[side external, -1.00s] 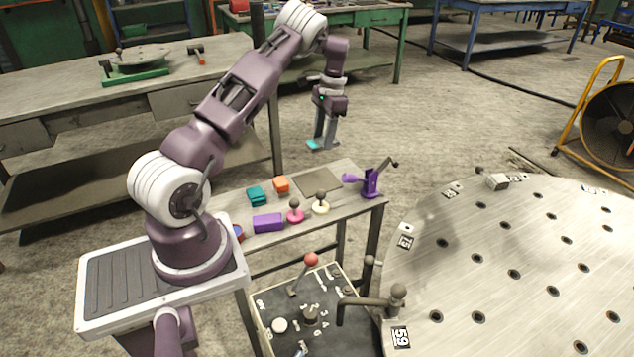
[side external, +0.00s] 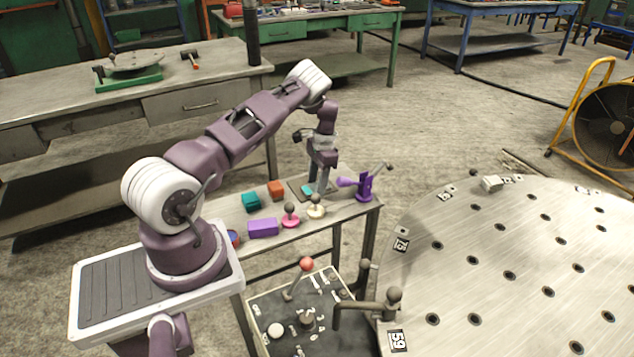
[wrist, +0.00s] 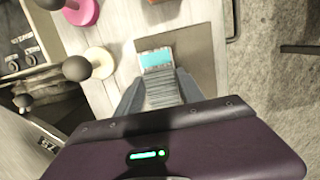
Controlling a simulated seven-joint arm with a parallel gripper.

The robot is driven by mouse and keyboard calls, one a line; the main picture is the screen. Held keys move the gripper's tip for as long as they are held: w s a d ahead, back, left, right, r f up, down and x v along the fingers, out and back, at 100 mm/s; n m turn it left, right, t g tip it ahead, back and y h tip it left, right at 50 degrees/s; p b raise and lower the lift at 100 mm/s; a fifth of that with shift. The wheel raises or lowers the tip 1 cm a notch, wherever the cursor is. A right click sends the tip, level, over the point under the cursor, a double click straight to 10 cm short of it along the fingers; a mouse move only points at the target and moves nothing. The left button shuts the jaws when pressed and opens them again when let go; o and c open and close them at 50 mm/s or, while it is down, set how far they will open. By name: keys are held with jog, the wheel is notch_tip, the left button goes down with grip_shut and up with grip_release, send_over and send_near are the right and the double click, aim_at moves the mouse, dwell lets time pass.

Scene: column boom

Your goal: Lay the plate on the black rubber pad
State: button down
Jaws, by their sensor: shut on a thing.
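The plate (wrist: 156,60) is small, with a cyan patch and a pale edge. In the side view the cyan of the plate (side external: 307,190) shows beside my fingertips. My gripper (side external: 319,191) points down over the far part of the narrow table and is shut on the plate. In the wrist view my gripper (wrist: 160,90) covers the plate's near part. The dark rubber pad (wrist: 200,48) lies flat under and around the plate, with more bare pad to the plate's right. The pad (side external: 296,187) is partly hidden in the side view. I cannot tell whether the plate touches it.
A cream-based knob (side external: 316,209) and a pink-based knob (side external: 290,217) stand close by on the narrow table. A purple clamp (side external: 364,186) stands right of the pad. Orange (side external: 276,188), teal (side external: 251,201) and purple (side external: 263,228) blocks lie to the left.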

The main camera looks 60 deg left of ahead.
jog(key=c, duration=0.7)
grip_release()
